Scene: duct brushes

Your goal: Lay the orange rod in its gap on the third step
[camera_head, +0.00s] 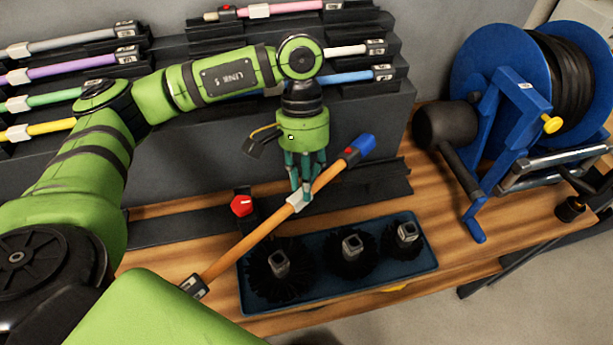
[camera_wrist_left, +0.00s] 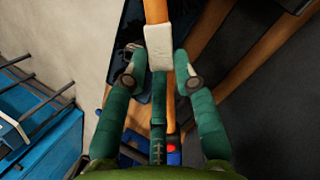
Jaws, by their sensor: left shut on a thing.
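The orange rod (camera_head: 243,248) has a white sleeve (camera_head: 299,202), a blue end (camera_head: 361,148) and a dark labelled end at lower left. My left gripper (camera_head: 301,190) is shut on it around the sleeve and holds it slantwise above the bench and tray. In the left wrist view the orange rod (camera_wrist_left: 155,10) passes between the fingers of my left gripper (camera_wrist_left: 158,72). The dark stepped rack (camera_head: 375,107) stands behind. My left arm covers part of its steps, and I cannot tell which gap is the rod's. My right gripper is not in view.
Grey, purple (camera_head: 60,69), green and yellow rods lie on the rack's left; pink, white and blue rods (camera_head: 350,77) lie on its right. A dark blue tray (camera_head: 428,262) with black brushes is below the held rod. A blue hose reel (camera_head: 500,110) stands right.

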